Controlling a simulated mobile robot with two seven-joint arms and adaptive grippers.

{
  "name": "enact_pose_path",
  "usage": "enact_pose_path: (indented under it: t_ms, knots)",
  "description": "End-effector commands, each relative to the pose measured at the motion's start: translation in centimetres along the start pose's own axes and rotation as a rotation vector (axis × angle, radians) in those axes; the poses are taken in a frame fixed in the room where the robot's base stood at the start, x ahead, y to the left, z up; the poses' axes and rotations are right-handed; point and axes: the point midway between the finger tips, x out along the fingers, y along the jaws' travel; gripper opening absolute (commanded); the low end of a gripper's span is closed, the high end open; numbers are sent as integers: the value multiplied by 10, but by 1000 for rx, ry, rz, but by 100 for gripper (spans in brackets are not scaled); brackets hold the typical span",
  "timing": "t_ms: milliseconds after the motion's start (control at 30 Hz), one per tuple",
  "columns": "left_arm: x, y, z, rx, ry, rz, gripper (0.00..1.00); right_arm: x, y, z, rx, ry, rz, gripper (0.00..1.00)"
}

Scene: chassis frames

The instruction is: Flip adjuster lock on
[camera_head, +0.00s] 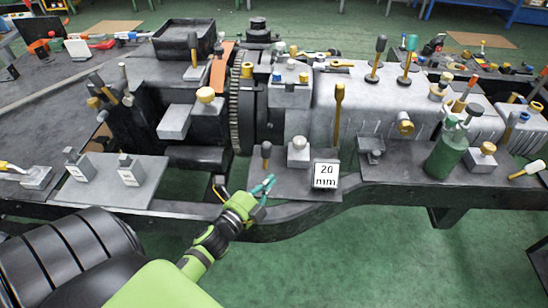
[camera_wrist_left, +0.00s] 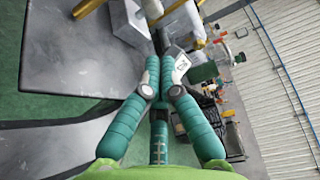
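My left gripper (camera_head: 267,188) has teal fingers and a green wrist. It reaches in from the lower left to the front edge of the machine bed. Its fingers stand apart with nothing between them in the head view. In the left wrist view the fingers (camera_wrist_left: 160,62) point up the picture toward grey machine parts, and their tips partly overlap. A dark upright lever (camera_head: 266,152) on the front plate stands just behind the fingers, apart from them. Beside it is a light round knob (camera_head: 298,144) on a grey block. I cannot tell which part is the adjuster lock. My right gripper is out of view.
A white "20 mm" sign (camera_head: 326,175) stands right of the lever. A green bottle (camera_head: 447,152) stands further right. A grey plate (camera_head: 115,182) with two small labelled blocks lies left. Tall levers and a grey housing rise behind. The green floor (camera_head: 370,245) in front is clear.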

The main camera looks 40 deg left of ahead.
Motion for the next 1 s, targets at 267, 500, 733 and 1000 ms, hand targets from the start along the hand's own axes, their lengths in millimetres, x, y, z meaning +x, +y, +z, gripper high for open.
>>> enact_pose_path:
  t_ms: [267,500,733,1000]
  knots:
    - [25,-3,0,-2,1,-3,0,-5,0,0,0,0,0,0]
    - [77,-3,0,-4,0,-3,0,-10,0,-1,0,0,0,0]
    - [95,-2,17,1,-2,5,0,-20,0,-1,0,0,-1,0]
    - [87,0,36,-3,0,1,0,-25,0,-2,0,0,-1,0]
